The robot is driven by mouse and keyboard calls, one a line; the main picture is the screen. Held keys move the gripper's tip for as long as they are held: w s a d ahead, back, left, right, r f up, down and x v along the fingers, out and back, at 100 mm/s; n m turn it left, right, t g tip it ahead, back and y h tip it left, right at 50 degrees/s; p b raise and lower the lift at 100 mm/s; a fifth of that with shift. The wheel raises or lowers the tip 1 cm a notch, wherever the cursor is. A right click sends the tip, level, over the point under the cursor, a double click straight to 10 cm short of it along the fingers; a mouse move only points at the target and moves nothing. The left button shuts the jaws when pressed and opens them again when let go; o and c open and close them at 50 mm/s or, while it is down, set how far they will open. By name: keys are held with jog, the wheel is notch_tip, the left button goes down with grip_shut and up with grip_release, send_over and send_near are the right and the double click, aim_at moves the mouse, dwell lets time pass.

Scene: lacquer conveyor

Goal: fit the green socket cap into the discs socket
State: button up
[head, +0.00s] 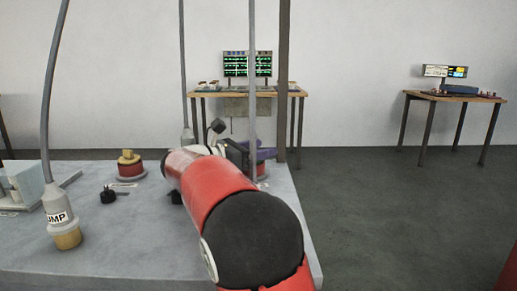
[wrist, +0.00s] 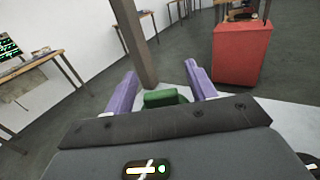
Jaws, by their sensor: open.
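A green piece (wrist: 163,97), likely the green socket cap, shows in the wrist view between the two purple fingers of my gripper (wrist: 161,72). The fingers stand apart, with gaps visible beside the green piece. Its lower part is hidden behind the gripper's dark body. In the head view my gripper (head: 262,152) is over the far right part of the grey table, mostly hidden behind my red arm. A red round part (head: 261,170) shows just below it. The green piece does not show there. I cannot identify the discs socket for certain.
On the grey table (head: 120,235) stand a red round part with a yellow top (head: 130,168), a small black knob (head: 108,196) and a bottle marked "UMP" (head: 62,222). Thin upright poles rise from the table. A red cabinet (wrist: 241,55) stands beyond the fingers.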

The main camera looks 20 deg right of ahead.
jog(key=shift+r, duration=0.1)
notch_tip(320, 180, up, 20)
jog(key=p, duration=0.1)
dwell(0.4)
dwell(0.4)
